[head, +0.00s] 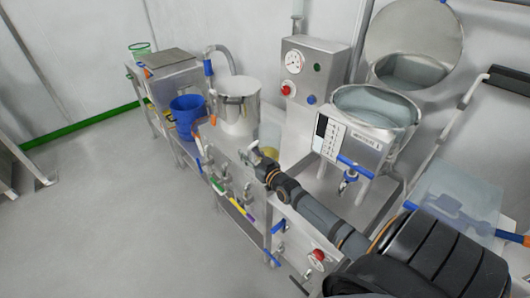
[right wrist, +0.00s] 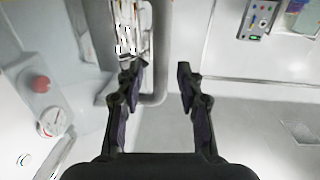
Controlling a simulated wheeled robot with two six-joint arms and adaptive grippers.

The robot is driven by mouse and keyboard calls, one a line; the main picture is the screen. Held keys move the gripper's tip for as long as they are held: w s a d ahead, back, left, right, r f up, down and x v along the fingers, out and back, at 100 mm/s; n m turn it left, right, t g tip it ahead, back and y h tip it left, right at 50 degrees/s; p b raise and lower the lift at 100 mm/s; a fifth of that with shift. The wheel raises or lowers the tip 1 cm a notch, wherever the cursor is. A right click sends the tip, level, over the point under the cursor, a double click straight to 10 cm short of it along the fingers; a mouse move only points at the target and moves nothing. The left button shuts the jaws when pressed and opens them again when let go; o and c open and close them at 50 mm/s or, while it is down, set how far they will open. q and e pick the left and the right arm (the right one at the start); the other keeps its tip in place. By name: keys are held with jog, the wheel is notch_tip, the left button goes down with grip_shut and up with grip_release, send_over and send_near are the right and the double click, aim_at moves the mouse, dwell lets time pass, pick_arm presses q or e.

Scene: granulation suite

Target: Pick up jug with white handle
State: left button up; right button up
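A pale yellowish see-through vessel (head: 270,138), perhaps the jug, stands on the bench between the steel pot and the gauge cabinet. A small whitish part (head: 254,146) shows at its lower left; I cannot tell whether it is a handle. My right gripper (head: 262,164) is just in front of the vessel and hides its lower part. In the right wrist view, the right gripper (right wrist: 158,80) is open, with nothing visible between its fingers. The jug cannot be made out clearly there. My left gripper is not in view.
A steel pot (head: 238,108) and a blue bucket (head: 188,115) stand to the left on the bench. The gauge cabinet (head: 312,85) and an open-lidded steel vessel (head: 372,105) stand to the right. The floor (head: 110,200) at left is clear.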

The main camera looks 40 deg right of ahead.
grip_shut()
jog(key=shift+r, duration=0.1)
dwell(0.5)
